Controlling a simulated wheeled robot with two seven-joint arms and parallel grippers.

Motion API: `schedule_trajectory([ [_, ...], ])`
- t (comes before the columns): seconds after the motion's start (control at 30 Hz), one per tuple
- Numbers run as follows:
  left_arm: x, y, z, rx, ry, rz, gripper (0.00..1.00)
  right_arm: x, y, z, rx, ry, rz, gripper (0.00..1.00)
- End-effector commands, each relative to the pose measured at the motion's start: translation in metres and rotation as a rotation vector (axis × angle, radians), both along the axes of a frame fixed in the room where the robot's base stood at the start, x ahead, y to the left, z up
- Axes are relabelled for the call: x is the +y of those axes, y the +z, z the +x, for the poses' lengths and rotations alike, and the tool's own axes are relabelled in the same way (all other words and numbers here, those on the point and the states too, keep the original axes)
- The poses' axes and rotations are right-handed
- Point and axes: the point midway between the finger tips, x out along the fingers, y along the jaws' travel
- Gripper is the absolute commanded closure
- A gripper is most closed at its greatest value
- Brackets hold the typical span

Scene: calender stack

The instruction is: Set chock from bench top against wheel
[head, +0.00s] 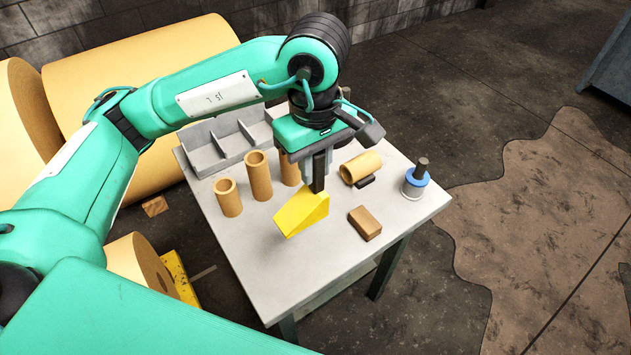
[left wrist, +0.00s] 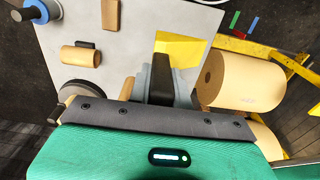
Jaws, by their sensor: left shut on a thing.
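The yellow wedge-shaped chock (head: 300,213) is over the middle of the bench top (head: 262,275). My left gripper (head: 319,178) points down and is shut on the chock. In the left wrist view the chock (left wrist: 190,46) shows beyond the dark finger of my left gripper (left wrist: 158,75). I cannot tell whether the chock touches the bench top or hangs just above it. I cannot make out the wheel in either view. My right gripper is not in view.
Upright cardboard tubes (head: 228,198), a grey divided tray (head: 203,155), a lying tube (head: 361,168), a brown block (head: 365,223) and a blue-collared spool (head: 415,181) stand around the chock. Large tan rolls (head: 150,72) lie left, with a yellow frame (head: 181,279) beside one.

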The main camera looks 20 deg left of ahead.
Motion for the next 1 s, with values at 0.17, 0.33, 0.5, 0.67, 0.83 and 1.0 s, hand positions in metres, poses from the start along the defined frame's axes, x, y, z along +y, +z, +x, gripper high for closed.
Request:
schedule_trajectory([
  [0.17,0.0,0.011,0.0,-0.001,0.001,0.0,1.0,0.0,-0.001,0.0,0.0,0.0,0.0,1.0],
  [0.33,0.001,0.011,0.0,0.001,-0.004,-0.001,1.0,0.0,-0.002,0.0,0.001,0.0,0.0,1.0],
  [0.5,0.006,-0.005,0.005,0.007,-0.074,-0.01,1.0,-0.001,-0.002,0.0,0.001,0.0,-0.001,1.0],
  [0.67,0.019,-0.036,0.013,0.013,-0.224,-0.023,1.0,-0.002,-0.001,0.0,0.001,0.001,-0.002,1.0],
  [0.83,0.036,-0.074,0.02,0.01,-0.414,-0.031,1.0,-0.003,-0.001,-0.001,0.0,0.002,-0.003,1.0],
  [1.0,0.055,-0.112,0.022,0.005,-0.606,-0.026,1.0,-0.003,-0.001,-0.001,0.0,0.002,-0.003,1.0],
])
